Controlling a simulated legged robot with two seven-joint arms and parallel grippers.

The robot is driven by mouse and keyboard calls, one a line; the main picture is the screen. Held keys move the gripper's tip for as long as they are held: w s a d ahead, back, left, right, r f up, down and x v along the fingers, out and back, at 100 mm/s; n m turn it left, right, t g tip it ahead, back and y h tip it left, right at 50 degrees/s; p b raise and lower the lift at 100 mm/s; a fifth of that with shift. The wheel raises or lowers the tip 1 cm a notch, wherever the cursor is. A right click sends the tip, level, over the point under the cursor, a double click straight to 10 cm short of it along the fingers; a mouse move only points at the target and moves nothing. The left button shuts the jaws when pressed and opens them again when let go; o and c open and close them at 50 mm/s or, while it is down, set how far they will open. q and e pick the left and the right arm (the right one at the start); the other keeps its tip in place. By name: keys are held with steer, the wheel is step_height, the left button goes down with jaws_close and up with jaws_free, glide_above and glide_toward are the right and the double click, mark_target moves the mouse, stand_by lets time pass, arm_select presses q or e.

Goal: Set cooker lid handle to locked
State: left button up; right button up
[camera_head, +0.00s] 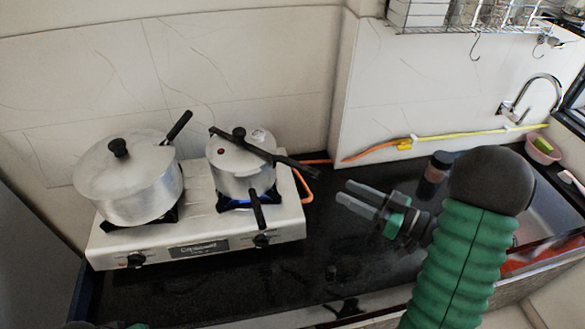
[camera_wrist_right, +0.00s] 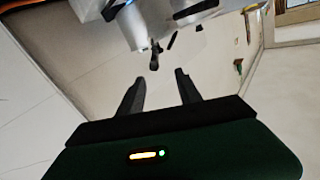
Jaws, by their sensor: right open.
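The silver pressure cooker (camera_head: 236,178) stands on the right burner of the stove in the head view. Its black lid handle (camera_head: 286,163) points right and slightly toward the front, over the cooker's right rim. The black body handle (camera_head: 258,210) points toward the front, so the two handles are clearly apart in angle. My right gripper (camera_head: 346,192) is open and empty, to the right of the lid handle's end and apart from it. Its spread fingers also show in the right wrist view (camera_wrist_right: 160,76), with metal and dark handle-like parts beyond them.
A large lidded pot (camera_head: 128,190) stands on the left burner of the white stove (camera_head: 205,236). An orange hose (camera_head: 304,186) runs by the stove's right side. A dark jar (camera_head: 433,175) stands behind my right arm. The black counter (camera_head: 340,240) is clear in front of the gripper.

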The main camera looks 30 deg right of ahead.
mark_target(317, 172)
steer(key=x, duration=0.3)
steer(key=d+p+x, duration=0.1)
steer(key=x, duration=0.3)
steer(key=w+p+x, duration=0.1)
steer(key=x, duration=0.2)
steer(key=shift+w+d+f, duration=0.1)
steer(key=shift+w, duration=0.2)
steer(key=x, duration=0.3)
steer(key=a+p+x, duration=0.1)
steer(key=shift+a, duration=0.1)
steer(key=shift+w+a, duration=0.2)
steer(key=shift+a, duration=0.1)
steer(key=shift+d, duration=0.35)
steer(key=shift+c, duration=0.4)
steer(key=shift+s+d, duration=0.1)
steer(key=shift+d, duration=0.25)
steer(key=c, duration=0.5)
jaws_close()
arm_select(q)
steer(key=r, duration=0.3)
steer(key=shift+d+r, duration=0.15)
steer(key=shift+d, duration=0.15)
arm_select(e)
steer(key=shift+a, duration=0.4)
arm_select(q)
steer(key=shift+d, duration=0.15)
arm_select(e)
steer(key=shift+d, duration=0.15)
